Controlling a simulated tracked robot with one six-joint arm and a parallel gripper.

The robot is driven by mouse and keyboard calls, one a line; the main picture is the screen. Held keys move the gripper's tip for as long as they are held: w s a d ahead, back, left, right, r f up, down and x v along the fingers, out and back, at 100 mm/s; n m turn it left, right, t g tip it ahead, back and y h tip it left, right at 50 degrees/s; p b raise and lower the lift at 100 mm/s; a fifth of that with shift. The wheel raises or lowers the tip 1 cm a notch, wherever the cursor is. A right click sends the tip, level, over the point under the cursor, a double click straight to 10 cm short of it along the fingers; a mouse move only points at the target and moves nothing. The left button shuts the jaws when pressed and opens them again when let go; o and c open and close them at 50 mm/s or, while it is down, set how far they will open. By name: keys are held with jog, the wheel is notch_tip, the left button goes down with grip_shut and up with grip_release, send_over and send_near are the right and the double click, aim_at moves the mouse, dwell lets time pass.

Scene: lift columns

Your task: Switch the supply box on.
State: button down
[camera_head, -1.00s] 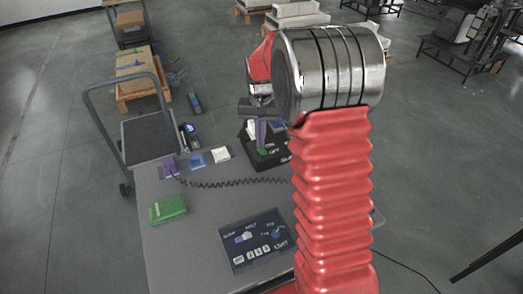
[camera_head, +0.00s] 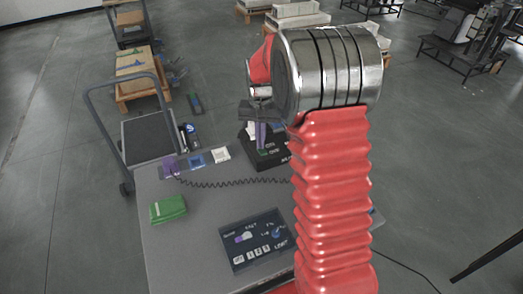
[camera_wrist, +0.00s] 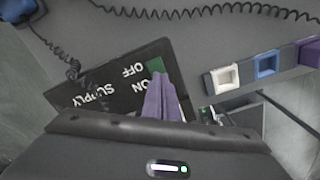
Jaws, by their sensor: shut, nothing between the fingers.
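The supply box (camera_head: 284,157) is a black box at the back right of the grey table, partly hidden behind my arm and gripper. In the wrist view the box (camera_wrist: 84,82) shows white ON, OFF and SUPPLY lettering, upside down. A green part (camera_wrist: 155,65) sits beside the ON and OFF words, partly covered by my fingers. My gripper (camera_head: 261,146) points down over the box with its purple fingers together and empty. In the wrist view the fingertips (camera_wrist: 160,78) overlap the green part's lower edge. I cannot tell whether they touch it. The switch's position is unclear.
A strip with purple, blue and white switches (camera_head: 196,161) lies left of the box, with a coiled cord nearby. A green block (camera_head: 168,209) and a dark control panel (camera_head: 257,240) are on the table (camera_head: 190,262). A trolley (camera_head: 148,138) stands behind left.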

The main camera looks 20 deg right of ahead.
notch_tip(320, 180, up, 7)
dwell(1.1)
dwell(0.5)
jog(key=shift+f+n, duration=0.3)
jog(key=shift+f, duration=0.1)
jog(key=s, duration=0.1)
jog(key=s+f, duration=0.1)
jog(key=s+a, duration=0.1)
jog(key=shift+s+f+n, duration=0.2)
jog(key=shift+s+n, duration=0.05)
jog(key=shift+n, duration=0.15)
jog(key=s+a+r+n+t, duration=0.1)
jog(key=s+a+r+t, duration=0.1)
jog(key=s, duration=0.6)
jog(key=s+a+r+n+t, duration=0.1)
jog(key=s+a+r+n, duration=0.1)
jog(key=s+a+r, duration=0.3)
jog(key=s+a+r+n+t, duration=0.1)
jog(key=s+a+r, duration=0.3)
jog(key=s, duration=0.7)
jog(key=shift+s+r+n+t, duration=0.3)
jog(key=shift+r+t, duration=0.1)
jog(key=shift+t, duration=0.4)
